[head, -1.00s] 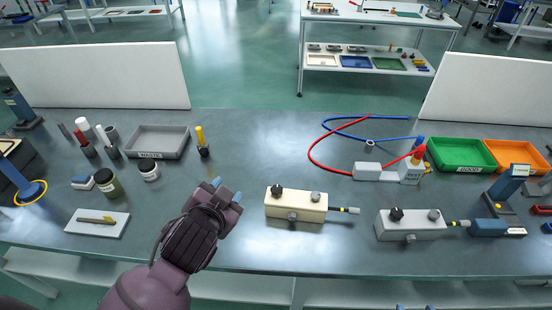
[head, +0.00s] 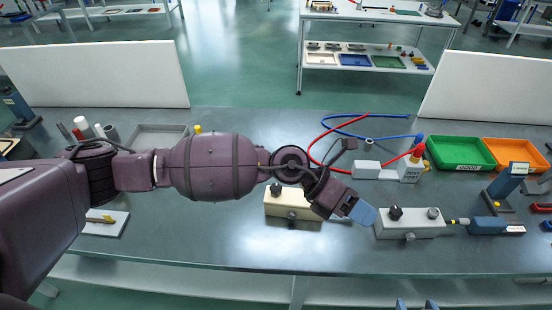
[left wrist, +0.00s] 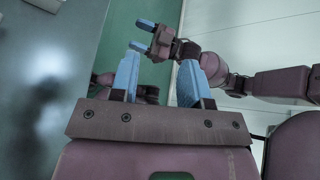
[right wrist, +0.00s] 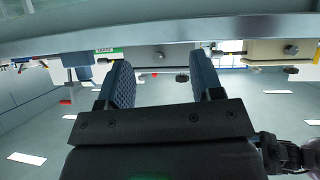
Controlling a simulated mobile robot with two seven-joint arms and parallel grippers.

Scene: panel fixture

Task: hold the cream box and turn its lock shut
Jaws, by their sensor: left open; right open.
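The cream box (head: 283,209) lies on the bench in the middle of the head view. It has a dark knob on top and a knob on its front face. Contact cannot be told. In the left wrist view its fingers (left wrist: 160,80) are apart and empty. My right gripper (head: 415,304) shows only its fingertips at the bottom edge, in front of the bench. In the right wrist view it is open and empty (right wrist: 163,85).
A similar grey box (head: 410,224) stands just right of my left gripper, with a blue block (head: 487,227) beyond. A white fixture with red and blue cables is behind. Green (head: 460,168) and orange bins are at the back right. The bench front is clear.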

